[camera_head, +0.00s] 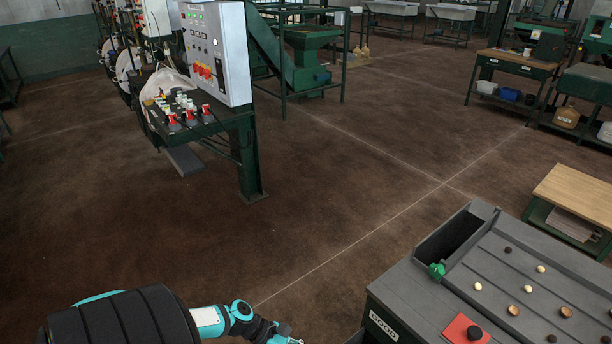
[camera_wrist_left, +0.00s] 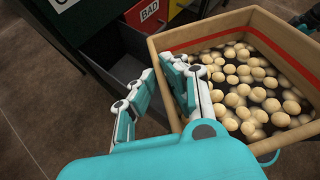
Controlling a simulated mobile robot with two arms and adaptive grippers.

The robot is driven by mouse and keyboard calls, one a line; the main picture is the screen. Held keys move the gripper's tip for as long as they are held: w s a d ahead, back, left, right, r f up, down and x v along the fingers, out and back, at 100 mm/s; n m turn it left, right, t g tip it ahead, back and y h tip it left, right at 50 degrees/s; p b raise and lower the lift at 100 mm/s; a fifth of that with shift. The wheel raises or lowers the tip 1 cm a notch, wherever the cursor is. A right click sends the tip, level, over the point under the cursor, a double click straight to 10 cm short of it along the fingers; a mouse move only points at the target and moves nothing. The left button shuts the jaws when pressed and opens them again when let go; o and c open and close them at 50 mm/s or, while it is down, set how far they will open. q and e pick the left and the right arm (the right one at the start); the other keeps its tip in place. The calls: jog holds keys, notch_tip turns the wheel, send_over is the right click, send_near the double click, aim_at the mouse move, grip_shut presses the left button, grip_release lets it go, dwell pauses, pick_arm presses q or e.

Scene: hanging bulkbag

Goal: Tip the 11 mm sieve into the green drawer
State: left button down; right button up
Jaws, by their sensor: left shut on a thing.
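The sieve (camera_wrist_left: 244,20) is a square wooden frame with a red band inside, seen in the left wrist view. Many round pale nuts (camera_wrist_left: 245,85) lie in it, thinner towards the near side. My left gripper (camera_wrist_left: 178,82) is shut on its left wall. In the head view only a teal bit of the left gripper (camera_head: 283,338) shows at the bottom edge. A dark and teal part, possibly my right gripper (camera_wrist_left: 307,20), is at the sieve's far right corner, cut off. A green panel (camera_wrist_left: 82,14) shows at the top left of the wrist view; the green drawer's opening cannot be made out.
A grey sorting table (camera_head: 400,295) labelled GOOD, with a green knob (camera_head: 436,270), a red pad (camera_head: 462,330) and several nuts, stands at lower right. An open grey bin (camera_wrist_left: 142,70) is left of the sieve, near a BAD label (camera_wrist_left: 150,11). Open floor lies beyond.

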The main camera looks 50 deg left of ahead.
pick_arm(q)
jog(key=w+n+g+b, duration=0.1)
jog(key=n+g+b, duration=0.1)
jog(key=g, duration=0.2)
jog(key=w+f+n+g+b, duration=0.1)
jog(key=w+n+g+b, duration=0.1)
jog(key=g+b, duration=0.1)
jog(key=w+n+g+b, duration=0.2)
jog(key=g, duration=0.3)
jog(key=shift+d+f+g+y, duration=0.15)
jog(key=shift+f+g+y, duration=0.15)
jog(key=shift+g+y, duration=0.1)
dwell(2.1)
jog(key=shift+s, duration=0.1)
